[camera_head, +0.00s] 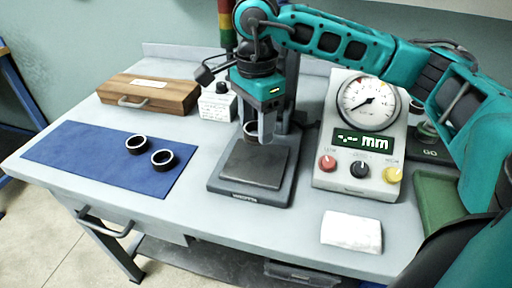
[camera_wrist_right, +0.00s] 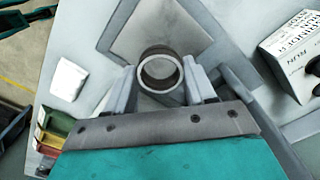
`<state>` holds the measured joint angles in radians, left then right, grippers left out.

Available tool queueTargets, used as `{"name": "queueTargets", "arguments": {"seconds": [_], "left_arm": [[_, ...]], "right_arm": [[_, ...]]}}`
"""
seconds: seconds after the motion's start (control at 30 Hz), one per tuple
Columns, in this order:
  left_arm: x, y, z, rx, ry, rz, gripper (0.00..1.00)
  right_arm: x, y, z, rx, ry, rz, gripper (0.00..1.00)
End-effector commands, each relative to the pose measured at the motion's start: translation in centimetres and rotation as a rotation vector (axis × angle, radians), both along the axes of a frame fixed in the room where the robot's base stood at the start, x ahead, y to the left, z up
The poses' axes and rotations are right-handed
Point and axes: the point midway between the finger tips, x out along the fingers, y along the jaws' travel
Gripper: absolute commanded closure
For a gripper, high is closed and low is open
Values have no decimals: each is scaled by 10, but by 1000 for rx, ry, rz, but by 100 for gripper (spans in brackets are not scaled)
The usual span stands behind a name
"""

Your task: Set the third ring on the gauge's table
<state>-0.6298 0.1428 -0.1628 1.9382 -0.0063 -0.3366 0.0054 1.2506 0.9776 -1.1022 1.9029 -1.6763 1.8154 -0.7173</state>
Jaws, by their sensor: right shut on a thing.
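My right gripper (camera_head: 258,132) points down over the gauge's table (camera_head: 255,166), a flat dark square plate on a dark base. It is shut on a dark ring (camera_head: 249,129) with a bright inner edge. In the right wrist view the ring (camera_wrist_right: 159,51) sits between the two fingers (camera_wrist_right: 162,84), with the grey plate (camera_wrist_right: 130,38) behind it. The ring is low over the rear part of the plate; I cannot tell whether it touches. Two more dark rings, one (camera_head: 136,150) and another (camera_head: 164,165), lie on the blue mat (camera_head: 70,150). My left gripper is not in view.
The readout box (camera_head: 330,165), with dial and knobs, stands right of the gauge. A white cloth (camera_head: 351,232) lies in front of it. A green tray (camera_head: 437,196) is at the right. A white box (camera_head: 217,104) and a wooden case (camera_head: 150,93) stand at the back left.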

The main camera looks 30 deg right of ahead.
Motion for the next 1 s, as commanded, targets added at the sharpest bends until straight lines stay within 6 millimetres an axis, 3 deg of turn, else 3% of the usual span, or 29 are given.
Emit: {"name": "queueTargets", "arguments": {"seconds": [0.53, 0.9, 0.93, 1.0], "left_arm": [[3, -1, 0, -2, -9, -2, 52], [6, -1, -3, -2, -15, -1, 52], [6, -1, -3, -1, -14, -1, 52], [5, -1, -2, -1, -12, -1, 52]], "right_arm": [[0, 0, -61, 0, 1, 1, 79], [0, 0, -67, 0, -1, 1, 79], [0, 0, -67, 0, 0, 1, 44], [0, 0, -66, 0, 0, 2, 38]]}}
